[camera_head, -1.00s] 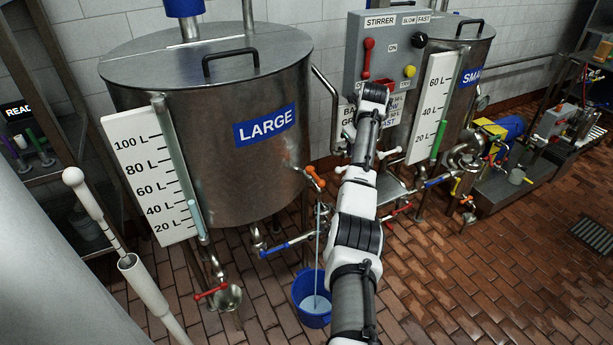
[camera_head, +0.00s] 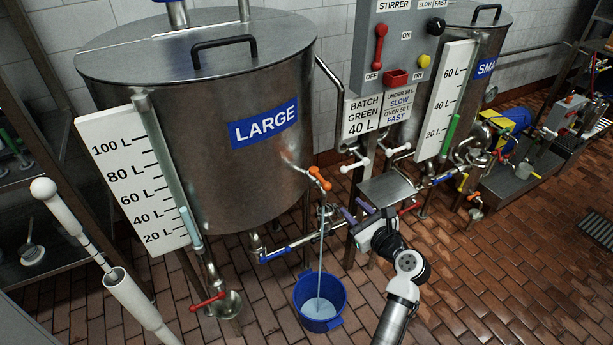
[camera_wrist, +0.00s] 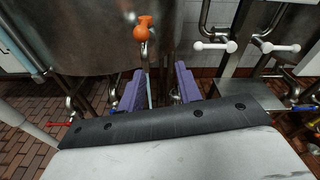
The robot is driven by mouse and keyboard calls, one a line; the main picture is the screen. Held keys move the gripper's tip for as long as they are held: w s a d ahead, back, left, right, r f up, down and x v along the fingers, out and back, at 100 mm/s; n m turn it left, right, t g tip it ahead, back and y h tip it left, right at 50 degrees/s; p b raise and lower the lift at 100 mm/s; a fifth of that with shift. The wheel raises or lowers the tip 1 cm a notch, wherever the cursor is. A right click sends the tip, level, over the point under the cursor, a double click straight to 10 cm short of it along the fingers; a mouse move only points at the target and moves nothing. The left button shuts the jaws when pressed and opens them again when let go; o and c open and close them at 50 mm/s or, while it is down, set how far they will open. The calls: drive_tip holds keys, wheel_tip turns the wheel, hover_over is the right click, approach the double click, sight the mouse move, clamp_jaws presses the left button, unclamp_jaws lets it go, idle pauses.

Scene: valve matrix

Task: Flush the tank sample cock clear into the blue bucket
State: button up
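The sample cock with its orange handle (camera_head: 320,178) sticks out from the lower right wall of the large tank (camera_head: 215,130). A thin pale stream runs from it down into the blue bucket (camera_head: 336,316) on the floor. Pale liquid shows in the bucket. My gripper (camera_head: 350,214), with purple fingers, is just right of the stream and lower than the handle. In the wrist view, my gripper (camera_wrist: 158,88) is open with a gap between its fingers, and the orange handle (camera_wrist: 143,28) is ahead, above the fingertips. Nothing is seen held.
The blue-handled valve (camera_head: 275,254) and pipe run low behind the bucket. A red-handled valve (camera_head: 207,303) is at lower left. White-handled valves (camera_head: 355,165) and a metal plate (camera_head: 388,188) are right of the cock. The brick floor in front is mostly clear.

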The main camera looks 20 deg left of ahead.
sight(324, 183)
drive_tip(key=shift+t+y, duration=0.4)
drive_tip(key=shift+y, duration=0.2)
drive_tip(key=w+a, duration=0.1)
drive_tip(key=a, duration=0.2)
drive_tip(key=w+a+r+p, duration=0.1)
drive_tip(key=w+a, duration=0.1)
drive_tip(key=a, duration=0.2)
drive_tip(key=w+a+r+p, duration=0.1)
drive_tip(key=w+a, duration=0.1)
drive_tip(key=a, duration=0.2)
drive_tip(key=shift+a, duration=0.2)
clamp_jaws()
